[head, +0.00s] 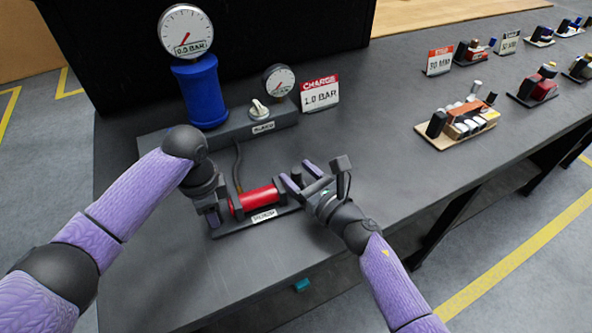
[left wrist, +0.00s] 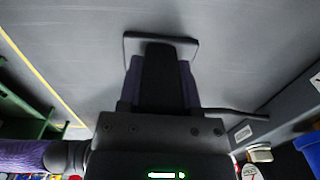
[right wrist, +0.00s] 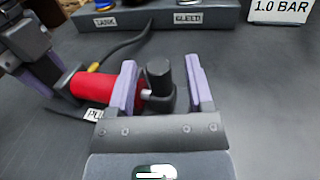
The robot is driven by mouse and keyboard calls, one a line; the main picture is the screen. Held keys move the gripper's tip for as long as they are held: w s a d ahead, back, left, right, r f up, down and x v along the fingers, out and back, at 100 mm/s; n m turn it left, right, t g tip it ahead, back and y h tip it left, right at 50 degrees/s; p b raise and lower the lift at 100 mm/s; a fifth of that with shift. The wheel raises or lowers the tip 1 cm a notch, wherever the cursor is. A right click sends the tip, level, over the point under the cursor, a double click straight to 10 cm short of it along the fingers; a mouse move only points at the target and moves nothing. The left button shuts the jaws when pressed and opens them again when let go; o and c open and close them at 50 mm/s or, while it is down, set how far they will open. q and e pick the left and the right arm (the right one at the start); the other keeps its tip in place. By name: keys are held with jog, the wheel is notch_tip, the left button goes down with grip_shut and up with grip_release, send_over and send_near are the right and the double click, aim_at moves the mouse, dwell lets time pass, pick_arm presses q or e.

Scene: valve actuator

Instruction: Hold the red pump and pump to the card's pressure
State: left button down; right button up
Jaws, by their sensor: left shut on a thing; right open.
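The red pump (head: 258,200) lies on a dark base plate on the table, with a hose running back from it. My left gripper (head: 217,214) is shut on the pump's left end; the left wrist view shows a dark part between its fingers (left wrist: 158,80). My right gripper (head: 297,184) is open. In the right wrist view its fingers (right wrist: 160,88) stand on either side of the pump's black handle (right wrist: 158,75), with a gap on the right. The card (head: 320,93) reads 1.0 BAR. The large gauge (head: 199,32) on the blue tank (head: 201,90) shows 0.0 BAR.
A small gauge (head: 279,80) and a bleed knob (head: 259,110) sit on the grey block (head: 222,137) behind the pump. Several trays with parts and cards stand at the right, including a wooden tray (head: 458,137). The table between is clear.

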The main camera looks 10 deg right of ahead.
jog(key=shift+w+a, duration=0.3)
jog(key=shift+w, duration=0.15)
grip_shut()
dwell(1.1)
